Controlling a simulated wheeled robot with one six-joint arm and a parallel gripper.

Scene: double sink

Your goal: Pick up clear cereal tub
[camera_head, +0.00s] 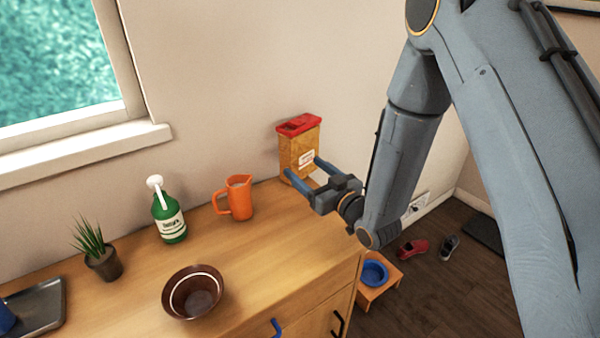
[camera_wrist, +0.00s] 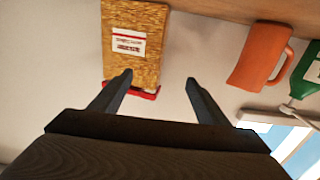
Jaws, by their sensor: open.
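The clear cereal tub (camera_head: 297,150) stands upright at the back right of the wooden counter, close to the wall. It is full of golden cereal and has a red lid and a white label. My gripper (camera_head: 303,172) is open and empty in front of the tub, with its fingers pointing at it. In the wrist view the tub (camera_wrist: 135,45) appears upside down. There the left fingertip overlaps the tub, and the right fingertip of my gripper (camera_wrist: 159,80) lies to the side of it, over the wall. I cannot tell whether a finger touches the tub.
An orange pitcher (camera_head: 238,197) stands left of the tub, then a green pump bottle (camera_head: 168,217). A brown bowl (camera_head: 193,292), a potted plant (camera_head: 103,262) and a dark tray (camera_head: 40,305) are farther left. The counter's right edge is close to the tub.

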